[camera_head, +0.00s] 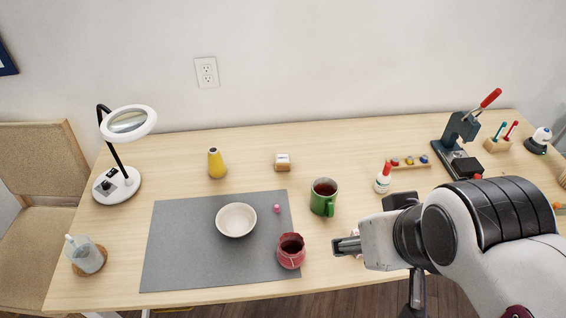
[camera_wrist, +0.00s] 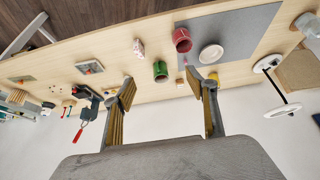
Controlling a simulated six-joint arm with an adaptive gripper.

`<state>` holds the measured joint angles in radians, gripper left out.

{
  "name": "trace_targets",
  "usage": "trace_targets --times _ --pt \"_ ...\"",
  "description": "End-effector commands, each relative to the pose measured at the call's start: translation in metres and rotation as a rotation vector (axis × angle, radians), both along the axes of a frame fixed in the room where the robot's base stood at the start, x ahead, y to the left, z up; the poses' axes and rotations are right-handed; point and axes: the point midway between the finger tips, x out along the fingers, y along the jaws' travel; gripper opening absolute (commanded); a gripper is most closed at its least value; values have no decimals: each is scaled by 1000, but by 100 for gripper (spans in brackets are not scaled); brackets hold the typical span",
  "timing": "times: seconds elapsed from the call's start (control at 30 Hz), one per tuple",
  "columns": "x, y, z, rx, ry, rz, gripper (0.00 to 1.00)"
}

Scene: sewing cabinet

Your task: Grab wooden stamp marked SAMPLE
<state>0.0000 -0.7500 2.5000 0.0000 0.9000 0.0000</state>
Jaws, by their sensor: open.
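A small wooden block with a white top (camera_head: 283,162) stands at the back middle of the table, between the yellow cone and the green mug. It looks like the stamp, but no lettering can be read. In the wrist view a tiny wooden block (camera_wrist: 180,83) shows between my fingers, far off and too small to read. My gripper (camera_head: 346,245) is at the front of the table, right of the dark red pot, apart from the block. In the wrist view my gripper (camera_wrist: 162,84) has its fingers wide apart with nothing between them.
A green mug (camera_head: 322,203) with dark liquid stands between my gripper and the block. A dark red pot (camera_head: 291,256) and a cream bowl (camera_head: 236,220) sit on the grey mat (camera_head: 180,255). A yellow cone (camera_head: 216,164) and white red-capped bottle (camera_head: 382,181) stand either side.

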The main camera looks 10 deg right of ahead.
Motion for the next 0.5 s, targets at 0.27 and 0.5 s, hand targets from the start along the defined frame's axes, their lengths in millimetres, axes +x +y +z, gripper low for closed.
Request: trace_targets --times 0.27,0.5 --pt "14 2 1 3 -10 4 57" --pt "55 7 2 14 -45 13 57"
